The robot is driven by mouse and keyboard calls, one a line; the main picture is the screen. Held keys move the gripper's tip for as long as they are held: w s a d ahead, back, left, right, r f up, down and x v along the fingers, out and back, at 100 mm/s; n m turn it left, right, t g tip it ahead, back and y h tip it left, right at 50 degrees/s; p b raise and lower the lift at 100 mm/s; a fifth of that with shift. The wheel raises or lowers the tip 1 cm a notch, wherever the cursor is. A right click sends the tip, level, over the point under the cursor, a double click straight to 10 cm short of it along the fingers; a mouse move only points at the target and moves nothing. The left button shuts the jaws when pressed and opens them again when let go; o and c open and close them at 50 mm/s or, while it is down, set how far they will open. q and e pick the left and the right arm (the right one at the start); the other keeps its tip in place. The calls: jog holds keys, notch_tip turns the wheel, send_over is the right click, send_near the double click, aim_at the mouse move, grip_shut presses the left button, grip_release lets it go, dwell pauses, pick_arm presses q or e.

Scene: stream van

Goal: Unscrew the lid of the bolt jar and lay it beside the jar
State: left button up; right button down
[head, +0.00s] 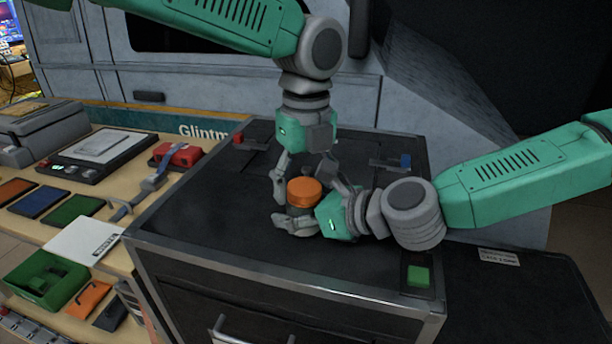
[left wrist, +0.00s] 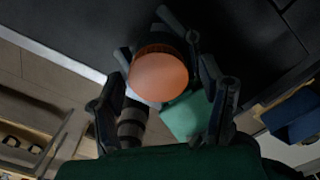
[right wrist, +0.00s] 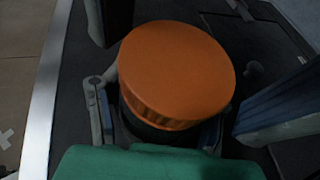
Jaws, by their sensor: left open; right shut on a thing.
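The bolt jar (head: 302,208) stands on the black cabinet top with its orange lid (head: 304,191) on it. My right gripper (head: 295,226) comes in from the right and is shut on the jar's body, below the lid. The lid fills the middle of the right wrist view (right wrist: 178,68). My left gripper (head: 305,180) points down from above, open, with a finger on each side of the lid. In the left wrist view the lid (left wrist: 158,77) lies between the open fingers, apart from them. The jar's body is mostly hidden by my right gripper and the lid.
The black cabinet top (head: 200,230) has free room left of the jar. A red-ended clamp (head: 240,139) and a blue-ended one (head: 405,160) are at its back. A green button (head: 418,276) is at the front right corner. A wooden bench with tools stands at left.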

pick_arm(q)
jog(key=c, duration=1.2)
jog(key=n, duration=0.5)
jog(key=shift+n, duration=0.4)
jog(key=n, duration=0.4)
jog(key=shift+d, duration=0.1)
jog(key=o, duration=1.3)
